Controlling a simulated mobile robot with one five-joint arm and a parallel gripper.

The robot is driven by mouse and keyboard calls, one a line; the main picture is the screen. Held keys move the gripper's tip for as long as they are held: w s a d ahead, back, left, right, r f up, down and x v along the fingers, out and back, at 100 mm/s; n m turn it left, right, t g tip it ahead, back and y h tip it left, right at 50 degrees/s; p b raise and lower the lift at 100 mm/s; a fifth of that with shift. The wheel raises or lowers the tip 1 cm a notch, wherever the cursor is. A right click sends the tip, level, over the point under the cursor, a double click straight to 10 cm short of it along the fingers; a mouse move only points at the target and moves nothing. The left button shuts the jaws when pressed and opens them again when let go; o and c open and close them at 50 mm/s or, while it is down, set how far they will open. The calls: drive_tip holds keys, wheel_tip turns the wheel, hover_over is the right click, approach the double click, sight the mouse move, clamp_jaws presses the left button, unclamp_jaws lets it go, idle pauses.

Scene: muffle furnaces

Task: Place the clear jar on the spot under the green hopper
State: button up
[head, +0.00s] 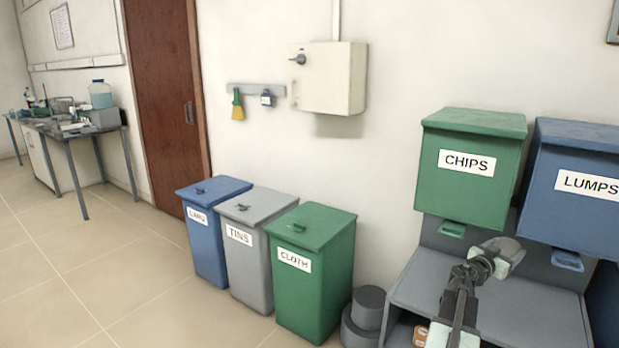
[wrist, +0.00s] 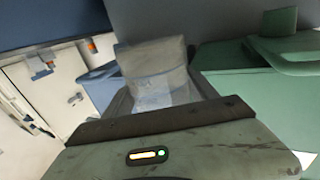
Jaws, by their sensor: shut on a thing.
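The green hopper (head: 468,190), labelled CHIPS, hangs on the wall at the right in the head view, with a small green spout (head: 453,229) under it. My gripper (head: 488,264) is in front of and below it, over the grey stand, slightly right of the spout. It is shut on the clear jar (head: 510,252), which looks tilted in the head view. In the wrist view the see-through jar (wrist: 155,75) stands out beyond the gripper's body, and green hopper parts (wrist: 285,55) show at the right. I cannot make out a marked spot under the hopper.
The blue LUMPS hopper (head: 575,210) hangs close on the right, with its blue spout (head: 567,261). The grey stand (head: 540,315) has bare top around my arm. Grey round containers (head: 368,308) and the green CLOTH bin (head: 315,280) stand left.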

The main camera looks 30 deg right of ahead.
wheel_tip(320, 180, up, 18)
drive_tip(key=p, duration=1.5)
drive_tip(key=shift+r, duration=0.15)
drive_tip(key=shift+w+a, duration=0.35)
drive_tip(key=shift+w, duration=0.3)
